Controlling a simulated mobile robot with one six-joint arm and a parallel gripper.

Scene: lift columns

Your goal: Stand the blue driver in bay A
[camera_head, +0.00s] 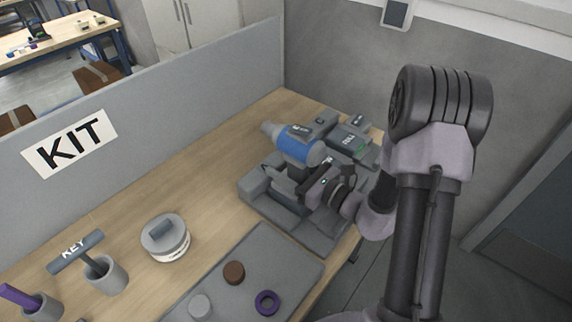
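The blue driver (296,147) has a blue body and a grey nose pointing left and back. It is over the grey dock (264,206) on the bench, with its lower part largely hidden by my gripper. My gripper (312,180) is at the driver's handle side and appears shut on it, though the fingertips are partly hidden. The dock has raised walls and recessed bays. I cannot read a bay A label, and I cannot tell whether the driver touches the dock.
Grey blocks and a dark tool with a green light (350,142) stand behind the driver. A grey mat (225,278) with small round parts lies in front. A KIT partition (180,110) borders the bench.

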